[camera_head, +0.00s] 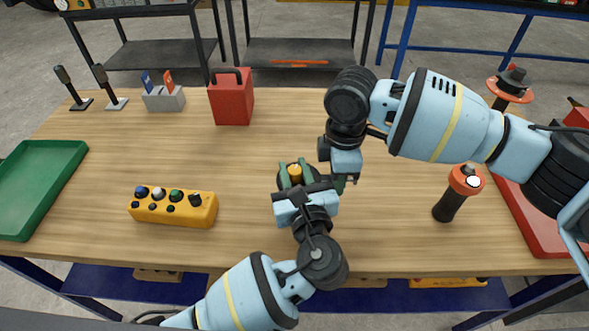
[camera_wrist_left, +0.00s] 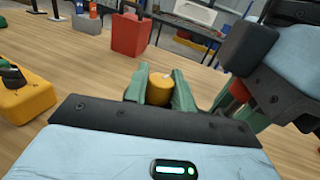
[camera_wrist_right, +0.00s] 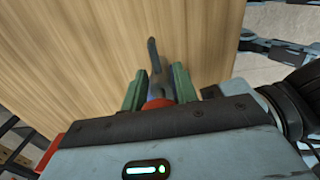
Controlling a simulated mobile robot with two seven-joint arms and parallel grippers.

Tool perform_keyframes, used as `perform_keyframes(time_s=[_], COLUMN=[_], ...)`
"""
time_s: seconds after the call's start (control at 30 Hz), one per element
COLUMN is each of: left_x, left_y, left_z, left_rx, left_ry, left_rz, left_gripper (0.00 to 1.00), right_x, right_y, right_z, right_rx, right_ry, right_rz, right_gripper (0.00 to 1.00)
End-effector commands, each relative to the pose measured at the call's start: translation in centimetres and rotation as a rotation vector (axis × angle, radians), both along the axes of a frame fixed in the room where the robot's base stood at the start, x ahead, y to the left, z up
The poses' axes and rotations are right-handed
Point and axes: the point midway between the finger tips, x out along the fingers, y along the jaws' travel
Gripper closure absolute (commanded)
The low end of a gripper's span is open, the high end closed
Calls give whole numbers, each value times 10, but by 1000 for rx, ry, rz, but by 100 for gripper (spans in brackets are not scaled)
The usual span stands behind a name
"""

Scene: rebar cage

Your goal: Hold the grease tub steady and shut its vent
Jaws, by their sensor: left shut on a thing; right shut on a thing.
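My left gripper (camera_head: 297,175) is shut around a small dark round body with a yellow top (camera_head: 295,173), perhaps the grease tub, near the middle of the table. In the left wrist view the yellow top (camera_wrist_left: 159,90) sits between the green fingers (camera_wrist_left: 160,92). My right gripper (camera_head: 345,183) is just right of it. It is shut on a red part, seen between its fingers in the right wrist view (camera_wrist_right: 158,103), with a dark curved piece (camera_wrist_right: 154,55) beyond it. The red part also shows in the left wrist view (camera_wrist_left: 240,92). I cannot make out the vent.
A yellow button box (camera_head: 172,207) is to the left and a red canister (camera_head: 232,98) behind. A black-handled tool with an orange top (camera_head: 458,192) stands at right. A green tray (camera_head: 40,185) lies far left. The wood between is clear.

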Motion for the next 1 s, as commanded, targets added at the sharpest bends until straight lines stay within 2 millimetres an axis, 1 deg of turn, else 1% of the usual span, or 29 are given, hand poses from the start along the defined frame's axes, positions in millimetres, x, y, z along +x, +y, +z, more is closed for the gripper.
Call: perform_keyframes(time_s=[0.07,0.1,0.23,0.27,0.53,0.67,0.77,1.0], left_x=[0,0,0,0,-1,-9,-23,-70], left_y=[0,0,0,0,0,-3,-7,-20], left_z=[2,2,1,1,0,0,-1,0], left_rx=[-1,-1,-1,-1,0,0,-1,-2], left_ry=[-3,-3,-3,-2,-1,0,1,1], left_rz=[-1,-1,-1,-1,-2,-3,-4,-3], left_gripper=[97,72,55,53,53,53,53,53], right_x=[0,0,0,0,0,0,0,0], right_y=[1,1,1,1,1,1,1,0], right_z=[0,0,0,0,0,0,0,0], right_rx=[1,1,1,1,1,1,1,1], right_ry=[1,1,1,1,1,1,1,1], right_rz=[2,2,2,2,1,1,1,1], right_gripper=[100,100,100,100,100,100,100,100])
